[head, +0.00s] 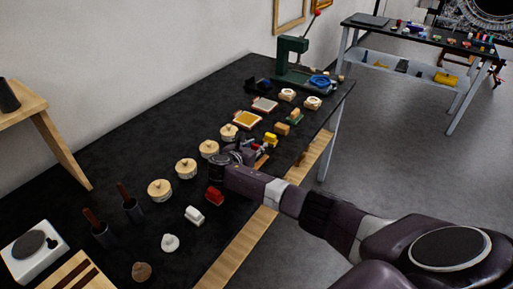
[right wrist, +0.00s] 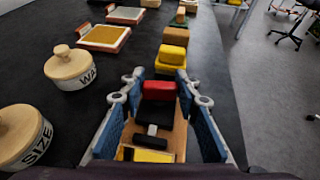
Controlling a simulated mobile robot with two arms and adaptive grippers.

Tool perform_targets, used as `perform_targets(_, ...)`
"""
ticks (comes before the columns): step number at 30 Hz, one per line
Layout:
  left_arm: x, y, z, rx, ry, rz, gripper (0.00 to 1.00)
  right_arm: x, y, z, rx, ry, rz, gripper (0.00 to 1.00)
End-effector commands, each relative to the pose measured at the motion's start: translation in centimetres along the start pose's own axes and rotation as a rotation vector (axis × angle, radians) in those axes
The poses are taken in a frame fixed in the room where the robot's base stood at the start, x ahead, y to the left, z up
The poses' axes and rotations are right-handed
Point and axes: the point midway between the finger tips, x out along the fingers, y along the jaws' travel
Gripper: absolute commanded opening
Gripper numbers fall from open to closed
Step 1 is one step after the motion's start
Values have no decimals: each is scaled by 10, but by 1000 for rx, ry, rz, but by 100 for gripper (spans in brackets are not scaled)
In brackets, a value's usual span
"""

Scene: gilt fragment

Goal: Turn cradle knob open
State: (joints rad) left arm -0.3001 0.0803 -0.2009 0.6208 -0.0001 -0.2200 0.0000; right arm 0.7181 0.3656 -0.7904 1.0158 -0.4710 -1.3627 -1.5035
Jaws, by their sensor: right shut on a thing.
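In the right wrist view, a small wooden cradle (right wrist: 180,142) lies between my fingers, carrying a red block (right wrist: 158,90), a black part and a yellow piece at the near end. A small pale grey and black knob-like piece (right wrist: 152,130) sits in its middle. My right gripper (right wrist: 160,80) is shut on the cradle, with a blue-padded finger along each side. In the head view, my right gripper (head: 243,152) is low over the black table and hides most of the cradle; a bit of its wood (head: 262,161) shows. My left gripper is not in view.
Several round wooden-lidded jars, one of them (right wrist: 70,67) labelled, stand left of the gripper. A yellow block (right wrist: 171,57) is just beyond the cradle. A red piece (head: 215,196) and a white piece (head: 194,215) lie nearer. A green press (head: 291,62) stands at the far end.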

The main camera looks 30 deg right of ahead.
Motion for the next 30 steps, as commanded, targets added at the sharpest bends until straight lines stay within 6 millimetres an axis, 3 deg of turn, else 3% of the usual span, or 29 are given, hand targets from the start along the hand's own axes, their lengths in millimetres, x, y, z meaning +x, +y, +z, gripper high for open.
perform_targets(9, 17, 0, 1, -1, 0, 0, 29, 1, 1, -2, 55, 0, -132, 5)
perform_targets(27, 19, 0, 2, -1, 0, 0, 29, 1, 0, 0, 69, 0, -167, 5)
perform_targets(28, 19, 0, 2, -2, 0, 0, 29, 1, 0, 0, 69, 0, -167, 31)
perform_targets(30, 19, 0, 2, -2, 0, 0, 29, 1, 0, 0, 69, 0, -167, 39)
